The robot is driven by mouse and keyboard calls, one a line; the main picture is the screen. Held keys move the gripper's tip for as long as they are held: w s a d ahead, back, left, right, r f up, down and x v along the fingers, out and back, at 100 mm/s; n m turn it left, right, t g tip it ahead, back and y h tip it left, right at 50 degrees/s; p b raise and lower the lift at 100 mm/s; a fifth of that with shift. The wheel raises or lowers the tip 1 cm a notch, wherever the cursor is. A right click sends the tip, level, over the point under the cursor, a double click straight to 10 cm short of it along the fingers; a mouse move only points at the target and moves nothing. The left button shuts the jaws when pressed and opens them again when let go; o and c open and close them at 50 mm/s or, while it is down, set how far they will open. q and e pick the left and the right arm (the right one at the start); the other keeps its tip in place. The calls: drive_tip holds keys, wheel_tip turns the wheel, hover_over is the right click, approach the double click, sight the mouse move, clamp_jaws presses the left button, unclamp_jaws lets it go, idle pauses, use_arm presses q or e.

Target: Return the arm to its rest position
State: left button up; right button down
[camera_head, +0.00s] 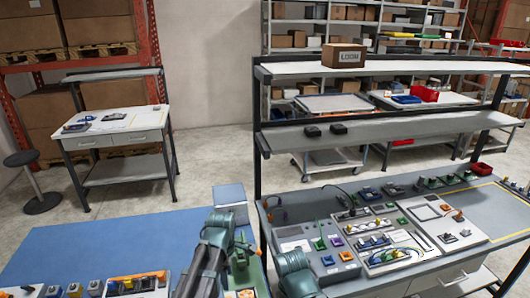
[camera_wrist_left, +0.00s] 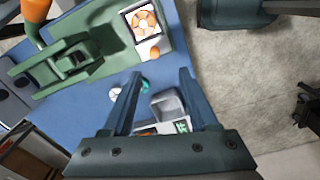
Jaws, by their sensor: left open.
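My left arm reaches over the blue mat (camera_head: 110,245) in the head view, and its gripper (camera_head: 216,222) is near the mat's right side. In the left wrist view the left gripper's two fingers (camera_wrist_left: 158,85) stand apart with nothing held between them. A green dispenser (camera_head: 241,268) is just right of the left arm in the head view. It also shows in the left wrist view (camera_wrist_left: 85,58), beside a label with an orange ring (camera_wrist_left: 143,20). My right gripper is not seen.
A grey bin (camera_wrist_left: 168,106) lies beyond the fingers in the wrist view. A workbench with control panels (camera_head: 375,235) stands to the right under a shelf (camera_head: 390,130).

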use_arm(q)
drive_tip(key=s+d+f+m+b, duration=0.3)
drive_tip(key=s+m, duration=0.3)
drive_tip(key=m, duration=0.5)
drive_tip(key=s+d+f+m+y+b, duration=0.1)
drive_tip(key=s+d+f+m+b, duration=0.2)
drive_tip(key=s+m, duration=0.4)
drive_tip(key=d+f+m, duration=0.1)
drive_tip(key=d+m, duration=0.1)
drive_tip(key=m, duration=0.1)
drive_tip(key=shift+d+m+b, duration=0.3)
drive_tip(key=shift+m, duration=0.1)
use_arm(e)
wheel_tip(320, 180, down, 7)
